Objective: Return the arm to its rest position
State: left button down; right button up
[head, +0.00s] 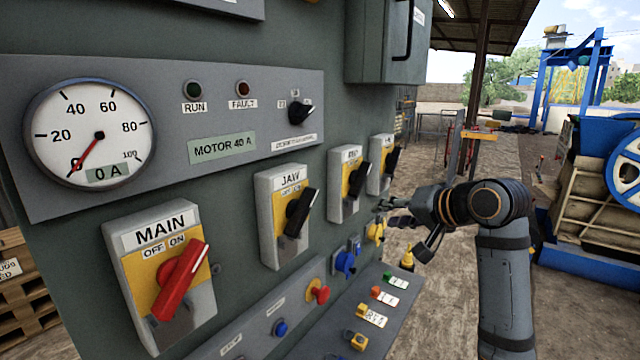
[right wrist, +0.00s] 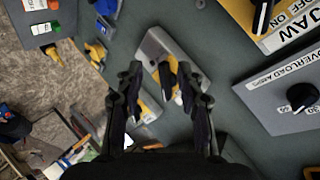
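My right arm comes up from the lower right in the head view. Its gripper (head: 394,212) is in front of the right part of the grey-green control cabinet, near the row of rotary switches. In the right wrist view the two fingers of the right gripper (right wrist: 159,72) stand apart with nothing held. A grey and yellow switch with a black handle (right wrist: 168,80) appears between and beyond them. I cannot tell the exact gap to it, but no contact shows. My left gripper is not in view.
The cabinet carries a red-handled MAIN switch (head: 180,280), a JAW switch (head: 287,215), a gauge (head: 90,133) reading about 0 A, and a sloped button panel (head: 350,318) below. Open ground lies right of the cabinet. A blue machine (head: 590,190) stands at the far right.

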jog(key=s+d+f+n+g+h, duration=0.15)
jog(key=s+f, duration=0.25)
jog(key=f, duration=0.5)
jog(key=s+d+f+g+h, duration=0.15)
jog(key=s+f, duration=0.25)
jog(key=f, duration=0.6)
jog(key=s+d+f+h, duration=0.15)
jog(key=s+f, duration=0.25)
jog(key=f, duration=0.5)
jog(key=s+d+f+n+g+h, duration=0.1)
jog(key=s+d+f+n+g, duration=0.1)
jog(key=s+f, duration=0.6)
jog(key=s+d+f+n+g+h, duration=0.1)
jog(key=s+d+f+g+h, duration=0.3)
jog(key=s, duration=0.9)
notch_tip(320, 180, down, 27)
jog(key=s+d+y, duration=0.1)
jog(key=d+y, duration=0.1)
jog(key=s+f, duration=1.6)
jog(key=s, duration=0.2)
jog(key=shift+s+d+f+g, duration=0.15)
jog(key=shift+s+d+g, duration=0.15)
jog(key=shift+s+d, duration=0.1)
